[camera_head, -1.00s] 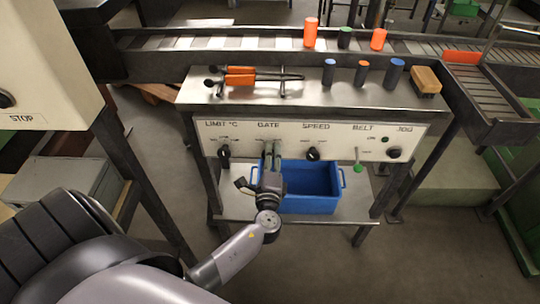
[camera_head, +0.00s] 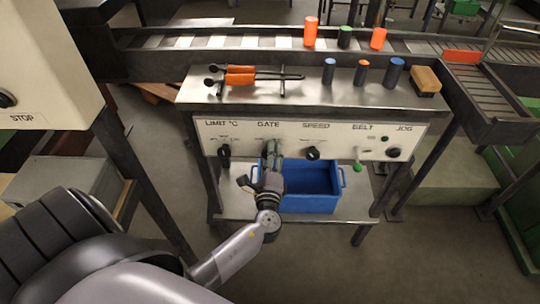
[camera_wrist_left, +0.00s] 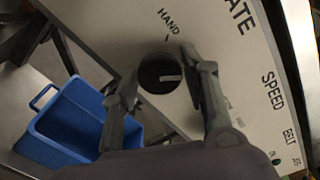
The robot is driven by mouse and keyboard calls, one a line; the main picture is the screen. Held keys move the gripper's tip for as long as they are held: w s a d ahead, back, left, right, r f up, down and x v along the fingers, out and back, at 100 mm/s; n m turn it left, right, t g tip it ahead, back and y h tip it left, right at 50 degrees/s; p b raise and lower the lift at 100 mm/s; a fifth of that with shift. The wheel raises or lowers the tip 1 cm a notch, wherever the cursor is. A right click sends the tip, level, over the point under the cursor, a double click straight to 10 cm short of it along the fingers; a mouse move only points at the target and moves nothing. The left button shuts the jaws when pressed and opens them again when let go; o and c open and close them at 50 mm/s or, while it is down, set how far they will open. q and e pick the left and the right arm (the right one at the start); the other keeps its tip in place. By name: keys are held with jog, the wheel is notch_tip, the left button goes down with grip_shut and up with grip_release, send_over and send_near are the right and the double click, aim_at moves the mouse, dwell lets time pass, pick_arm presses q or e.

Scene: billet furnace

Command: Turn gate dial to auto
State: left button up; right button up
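The gate dial (camera_wrist_left: 160,73) is a round black knob with a pale pointer line on a cream panel. In the left wrist view the pointer lies roughly toward the picture's right, away from the HAND mark (camera_wrist_left: 170,20). Other marks to the right are partly hidden by a finger. My left gripper (camera_wrist_left: 163,72) has one finger on each side of the knob, both seeming to touch it. In the head view my left gripper (camera_head: 271,150) is at the panel under the GATE label (camera_head: 268,124) and hides the dial. My right gripper is out of view.
A blue bin (camera_head: 310,204) stands on the shelf below the panel. The limit dial (camera_head: 224,151), speed dial (camera_head: 313,153), green-tipped belt lever (camera_head: 358,167) and jog knob (camera_head: 394,153) share the panel.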

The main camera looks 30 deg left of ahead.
pick_arm(q)
jog(key=shift+o, duration=1.1)
jog(key=v, duration=1.2)
jog(key=s+f+n+g+h, duration=0.2)
jog(key=s+f+g, duration=0.25)
jog(key=f, duration=0.95)
jog(key=s+f+n+g+h, duration=0.1)
jog(key=s+f+g+h, duration=0.3)
jog(key=f, duration=1)
jog(key=s+d+f+n+g+h, duration=0.1)
jog(key=s+f+n+g, duration=0.2)
jog(key=s, duration=1)
jog(key=s+d+f+n+g+h, duration=0.1)
jog(key=s+f+n+g+h, duration=0.1)
jog(key=s+f+n, duration=0.6)
jog(key=s+f+g, duration=0.1)
jog(key=s+f, duration=0.4)
jog(key=f, duration=0.1)
jog(key=shift+d+f+n, duration=0.25)
jog(key=shift+f+n, duration=0.05)
jog(key=shift+f, duration=0.05)
